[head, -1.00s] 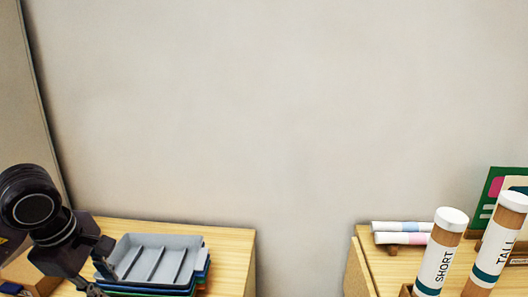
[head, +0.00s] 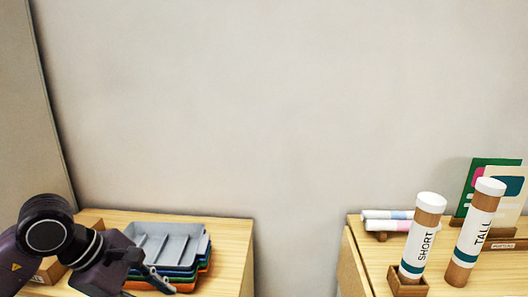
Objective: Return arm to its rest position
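My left arm comes in at the lower left, and its dark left gripper (head: 150,272) is in front of a stack of trays on the left table. I cannot tell how far apart its fingers are. I see nothing clearly held in it. My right arm and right gripper are not in view.
A grey compartment tray (head: 165,242) tops the coloured stack on the left table (head: 232,250). On the right table (head: 355,262) stand the SHORT tube (head: 422,240) in a wooden holder and the TALL tube (head: 473,235). Rolled paper (head: 388,225) lies behind. A gap separates the tables.

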